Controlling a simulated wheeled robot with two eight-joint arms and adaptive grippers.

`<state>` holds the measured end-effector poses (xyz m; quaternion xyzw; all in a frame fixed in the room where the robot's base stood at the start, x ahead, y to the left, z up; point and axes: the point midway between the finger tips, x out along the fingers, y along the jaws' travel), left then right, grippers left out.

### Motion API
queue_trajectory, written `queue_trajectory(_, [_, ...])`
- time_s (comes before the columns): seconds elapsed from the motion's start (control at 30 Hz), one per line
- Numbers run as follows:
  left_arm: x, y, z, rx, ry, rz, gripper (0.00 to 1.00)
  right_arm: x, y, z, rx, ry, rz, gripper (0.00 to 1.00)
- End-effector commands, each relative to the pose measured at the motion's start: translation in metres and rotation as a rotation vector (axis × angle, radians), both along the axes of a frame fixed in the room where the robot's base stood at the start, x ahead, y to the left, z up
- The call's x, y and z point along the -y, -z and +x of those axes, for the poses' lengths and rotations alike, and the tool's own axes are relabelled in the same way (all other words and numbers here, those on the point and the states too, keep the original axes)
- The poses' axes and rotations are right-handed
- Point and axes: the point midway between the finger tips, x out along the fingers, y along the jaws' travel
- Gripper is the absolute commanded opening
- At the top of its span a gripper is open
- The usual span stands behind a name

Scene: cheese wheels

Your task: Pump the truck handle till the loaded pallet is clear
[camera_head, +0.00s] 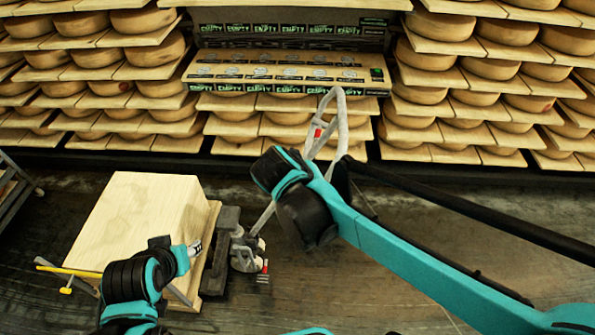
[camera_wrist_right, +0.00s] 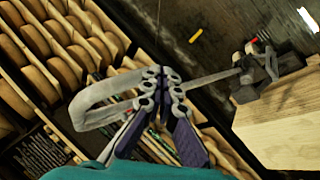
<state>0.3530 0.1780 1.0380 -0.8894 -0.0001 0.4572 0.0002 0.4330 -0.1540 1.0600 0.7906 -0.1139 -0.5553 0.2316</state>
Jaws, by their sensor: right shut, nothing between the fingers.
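In the right wrist view the handle (camera_wrist_right: 95,100) passes behind my right gripper (camera_wrist_right: 162,95), which is shut and empty beside the loop. Contact is unclear. In the head view my right arm hides this gripper. My left gripper (camera_head: 194,248) is low beside the crate's near right side; its fingers are too small to judge. The pallet's floor clearance is not visible.
A yellow bar (camera_head: 65,270) shows at the crate's left. A cart (camera_head: 12,200) stands at the left edge. The dark floor at the right is open.

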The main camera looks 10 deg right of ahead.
Motion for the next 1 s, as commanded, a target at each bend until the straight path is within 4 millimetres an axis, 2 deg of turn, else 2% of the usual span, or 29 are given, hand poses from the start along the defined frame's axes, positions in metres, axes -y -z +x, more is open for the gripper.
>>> queue_trajectory(0.1, [0.0,0.002,0.0,0.0,0.0,0.0,0.43,-0.029,-0.005,0.028,0.015,0.013,-0.151,0.0])
queue_trajectory(0.2, [0.0,0.003,0.0,0.0,0.0,0.0,0.43,-0.057,-0.011,0.045,0.06,0.045,-0.283,0.0])
queue_trajectory(0.4, [0.0,0.005,0.0,0.0,0.0,0.0,0.43,-0.104,-0.016,0.058,0.166,0.105,-0.446,0.0])
queue_trajectory(0.5, [0.0,0.005,0.0,0.0,0.0,0.0,0.43,-0.115,-0.017,0.058,0.197,0.121,-0.479,0.0])
queue_trajectory(0.67, [0.0,0.008,0.0,0.0,0.0,0.0,0.43,-0.11,-0.013,0.062,0.207,0.13,-0.489,0.0])
queue_trajectory(1.0, [0.0,0.03,0.0,0.0,0.0,0.0,0.43,-0.055,0.018,0.089,0.204,0.132,-0.488,0.0])
